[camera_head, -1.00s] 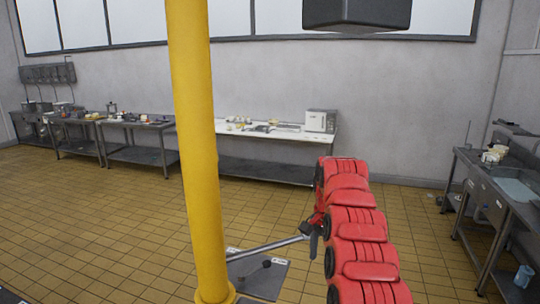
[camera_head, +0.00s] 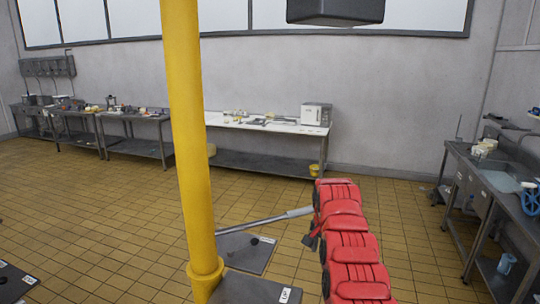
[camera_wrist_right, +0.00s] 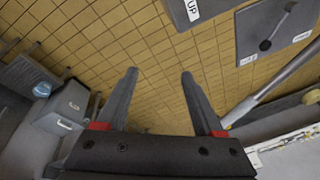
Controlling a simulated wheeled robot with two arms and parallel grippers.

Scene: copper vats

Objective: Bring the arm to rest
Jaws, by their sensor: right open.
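My right arm (camera_head: 350,240), with red segmented links, rises from the bottom edge in the head view, right of the yellow pole. In the right wrist view my right gripper (camera_wrist_right: 160,74) has its two dark fingers spread wide with nothing between them. In the head view a small dark part shows beside the arm, but I cannot make out the fingers. A grey metal rod (camera_head: 265,220) runs from near the pole toward the arm. In the right wrist view the rod (camera_wrist_right: 265,90) passes to the right of the fingers. My left gripper is not in view.
A yellow pole (camera_head: 185,150) stands left of the arm. Grey plates lie low near it, one labelled UP (camera_head: 255,291). A white-topped table (camera_head: 265,125) stands against the back wall. A steel sink bench (camera_head: 500,190) with a blue wheel (camera_head: 530,198) is at right. Tiled floor is open at left.

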